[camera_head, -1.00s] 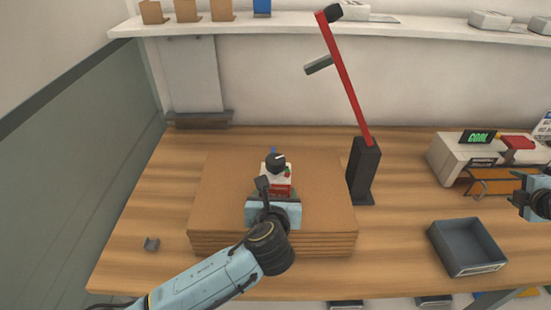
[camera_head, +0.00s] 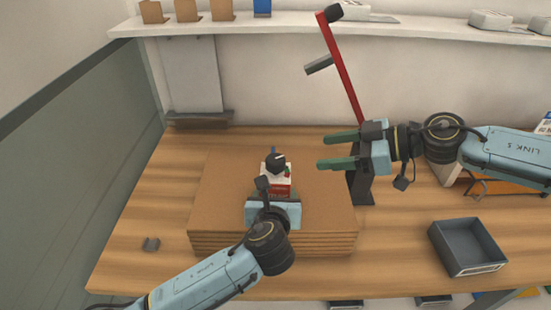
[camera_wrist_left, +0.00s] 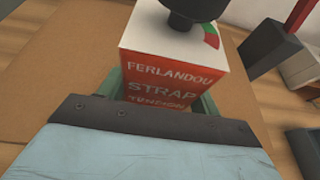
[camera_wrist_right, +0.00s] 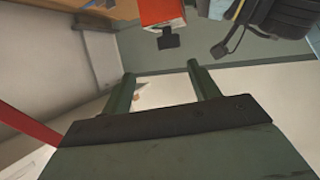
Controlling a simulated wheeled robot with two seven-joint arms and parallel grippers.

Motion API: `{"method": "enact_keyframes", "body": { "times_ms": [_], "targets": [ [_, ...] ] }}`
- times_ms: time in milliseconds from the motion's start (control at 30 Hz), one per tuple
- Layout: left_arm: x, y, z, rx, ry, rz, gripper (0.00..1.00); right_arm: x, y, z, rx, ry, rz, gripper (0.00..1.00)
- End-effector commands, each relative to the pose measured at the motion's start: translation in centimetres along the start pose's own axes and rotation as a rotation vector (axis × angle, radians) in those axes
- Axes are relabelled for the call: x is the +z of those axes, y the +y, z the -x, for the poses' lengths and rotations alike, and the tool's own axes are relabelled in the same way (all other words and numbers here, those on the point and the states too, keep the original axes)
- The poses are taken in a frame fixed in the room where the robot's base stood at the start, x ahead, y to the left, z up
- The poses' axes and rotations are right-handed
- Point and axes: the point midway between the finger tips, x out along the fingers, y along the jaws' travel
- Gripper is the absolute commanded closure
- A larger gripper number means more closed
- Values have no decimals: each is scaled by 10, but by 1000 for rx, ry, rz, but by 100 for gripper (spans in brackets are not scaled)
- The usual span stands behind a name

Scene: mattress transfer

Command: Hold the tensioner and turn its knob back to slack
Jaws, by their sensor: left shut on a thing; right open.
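The tensioner (camera_head: 277,184) is a small red and white box with a black knob (camera_head: 275,162) on top. It stands on the brown cardboard stack. In the left wrist view its red face (camera_wrist_left: 172,82) reads "FERLANDOU STRAP TENSION", with a green and red mark (camera_wrist_left: 211,36) beside the knob's base. My left gripper (camera_head: 274,198) is shut on the tensioner from the front; its fingers are mostly hidden. My right gripper (camera_head: 338,150) is open and empty, to the right of the knob and apart from it, fingers pointing left. The right wrist view shows the tensioner (camera_wrist_right: 160,12) beyond the fingers.
The cardboard stack (camera_head: 225,205) lies on the wooden table (camera_head: 140,220). A red lever on a black post (camera_head: 362,188) stands behind my right gripper.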

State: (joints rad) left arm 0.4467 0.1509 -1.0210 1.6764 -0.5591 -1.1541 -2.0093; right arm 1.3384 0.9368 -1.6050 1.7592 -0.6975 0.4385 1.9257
Motion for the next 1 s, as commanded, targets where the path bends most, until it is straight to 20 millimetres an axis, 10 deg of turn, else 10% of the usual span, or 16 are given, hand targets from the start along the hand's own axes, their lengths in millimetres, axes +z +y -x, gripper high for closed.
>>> {"method": "enact_keyframes", "body": {
  "times_ms": [1000],
  "targets": [
    [3,-1,0,-2,-6,2,85,-6,-16,-124,-38,-4,-29,39]
  ]
}}
